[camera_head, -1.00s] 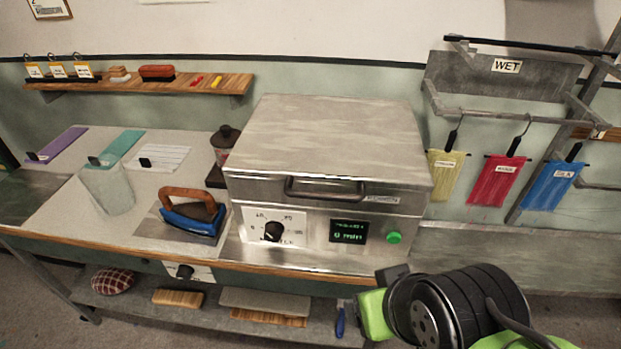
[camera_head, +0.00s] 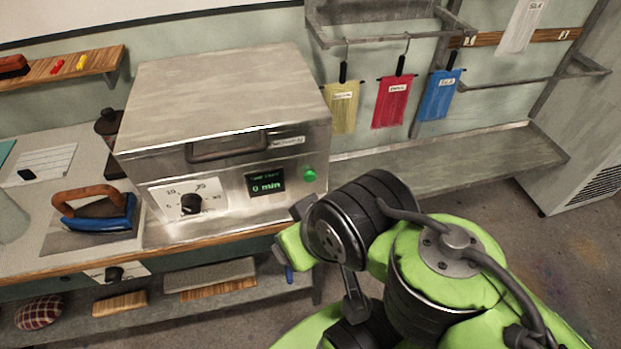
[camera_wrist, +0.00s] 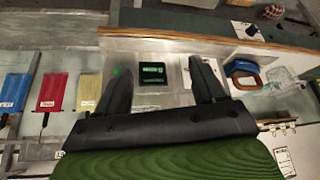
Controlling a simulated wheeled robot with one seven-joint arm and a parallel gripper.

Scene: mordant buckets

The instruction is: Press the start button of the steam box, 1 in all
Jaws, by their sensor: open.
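The steam box (camera_head: 215,105) is a grey metal case with a closed lid and front handle, standing on the bench. Its green start button (camera_head: 309,174) is at the right of the front panel, beside a dark display (camera_head: 265,183) reading "0 min". A dial (camera_head: 191,203) is at the panel's left. In the wrist view the display (camera_wrist: 153,74) shows between the fingers, and the green button (camera_wrist: 116,71) shows close to the left finger. My gripper (camera_wrist: 158,82) is open and empty, pointing at the front panel; its contact with the button is not visible.
A blue iron (camera_head: 95,214) stands on the bench left of the box. Yellow, red (camera_head: 391,100) and blue cloths hang from a rack at the right. A low metal shelf (camera_head: 450,165) runs below them. A lower shelf under the bench holds boards and a checked cushion (camera_head: 40,312).

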